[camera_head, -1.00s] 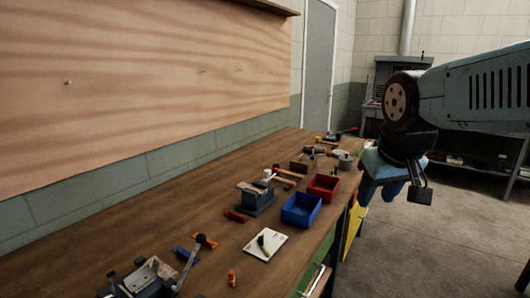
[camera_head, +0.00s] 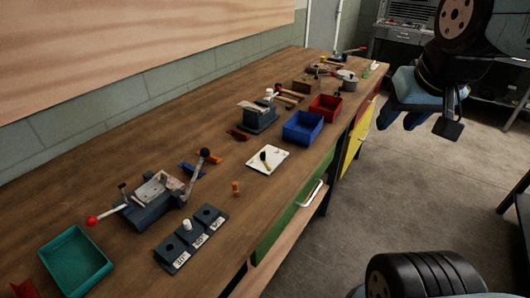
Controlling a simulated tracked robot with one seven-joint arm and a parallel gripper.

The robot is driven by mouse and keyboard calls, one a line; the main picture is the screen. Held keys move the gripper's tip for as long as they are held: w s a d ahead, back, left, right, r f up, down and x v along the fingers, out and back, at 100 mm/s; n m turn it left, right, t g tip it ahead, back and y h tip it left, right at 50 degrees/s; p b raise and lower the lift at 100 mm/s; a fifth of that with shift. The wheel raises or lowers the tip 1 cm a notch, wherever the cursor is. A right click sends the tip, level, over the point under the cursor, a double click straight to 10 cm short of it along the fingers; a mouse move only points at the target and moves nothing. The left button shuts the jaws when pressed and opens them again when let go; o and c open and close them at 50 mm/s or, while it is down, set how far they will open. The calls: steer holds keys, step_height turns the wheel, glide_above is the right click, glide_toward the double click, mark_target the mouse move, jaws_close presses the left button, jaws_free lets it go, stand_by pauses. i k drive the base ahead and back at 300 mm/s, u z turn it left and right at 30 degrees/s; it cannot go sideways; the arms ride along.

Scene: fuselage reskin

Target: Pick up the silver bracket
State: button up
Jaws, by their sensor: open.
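A silver-grey piece (camera_head: 157,187) sits on top of a dark clamp fixture (camera_head: 152,212) at the left part of the bench. It is too small to tell for sure whether it is the silver bracket. My gripper (camera_head: 402,118) hangs at the upper right, beyond the bench's right edge and over the floor.
On the wooden bench (camera_head: 110,163) stand a teal tray (camera_head: 76,262), a dark block with labelled positions (camera_head: 192,239), a white board (camera_head: 267,160), a blue bin (camera_head: 303,128), a red bin (camera_head: 325,108) and a small vise (camera_head: 258,116). The fixture's red-knobbed lever sticks out left.

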mark_target(152, 187)
steer(key=z, duration=1.05)
steer(key=i, duration=0.1)
steer(key=u, duration=2.55)
steer(key=k, duration=0.8)
steer(key=u, duration=0.25)
steer(key=i, duration=0.8)
steer(key=z, duration=0.1)
